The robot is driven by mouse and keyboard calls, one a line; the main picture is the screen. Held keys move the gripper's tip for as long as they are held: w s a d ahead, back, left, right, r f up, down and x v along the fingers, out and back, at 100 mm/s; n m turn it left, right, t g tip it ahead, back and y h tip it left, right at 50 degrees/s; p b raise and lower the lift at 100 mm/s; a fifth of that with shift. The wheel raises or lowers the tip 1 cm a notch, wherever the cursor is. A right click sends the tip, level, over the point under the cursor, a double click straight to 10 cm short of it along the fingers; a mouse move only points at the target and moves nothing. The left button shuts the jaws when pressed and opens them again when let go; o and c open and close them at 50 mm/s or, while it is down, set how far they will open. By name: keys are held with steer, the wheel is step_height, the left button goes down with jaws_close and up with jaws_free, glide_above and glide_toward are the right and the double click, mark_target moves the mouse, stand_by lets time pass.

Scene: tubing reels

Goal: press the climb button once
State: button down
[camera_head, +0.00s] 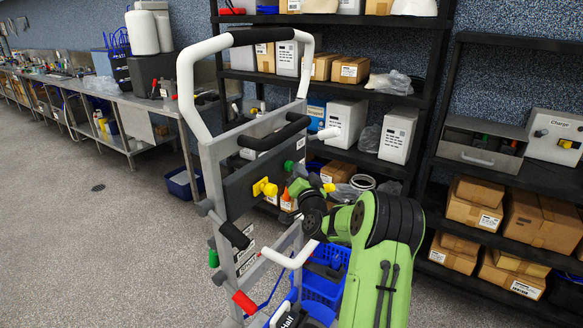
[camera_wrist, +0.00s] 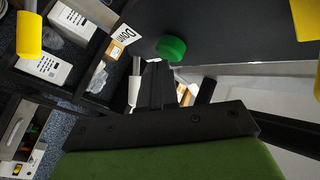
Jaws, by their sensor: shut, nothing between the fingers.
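A grey hand truck (camera_head: 222,165) with a white looped handle carries a dark control panel (camera_head: 232,190). A yellow knob (camera_head: 264,187) sits on the panel face, and a green round button (camera_head: 289,165) is near its right end. I cannot read a climb label. My gripper (camera_wrist: 155,72) is shut and empty, its tips pointing at the green button with a small apparent gap; contact cannot be told. In the head view my arm partly hides the gripper.
A red-gripped lever (camera_head: 244,302) and a white bar (camera_head: 291,257) stick out low on the truck. Blue crates (camera_head: 322,285) are behind it. Shelves with boxes (camera_head: 398,135) stand close behind my arm. The floor (camera_head: 90,240) at left is clear.

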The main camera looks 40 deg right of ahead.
steer(key=shift+w+a, duration=0.1)
steer(key=shift+w, duration=0.3)
steer(key=shift+s, duration=0.15)
stand_by(0.4)
steer(key=shift+s+d+b, duration=0.25)
steer(key=shift+s+b, duration=0.5)
steer(key=shift+b, duration=0.05)
steer(key=s+b, duration=0.2)
steer(key=s+d+b, duration=0.1)
steer(key=s+b, duration=0.1)
steer(key=shift+s+d, duration=0.2)
steer(key=shift+s, duration=0.2)
stand_by(0.4)
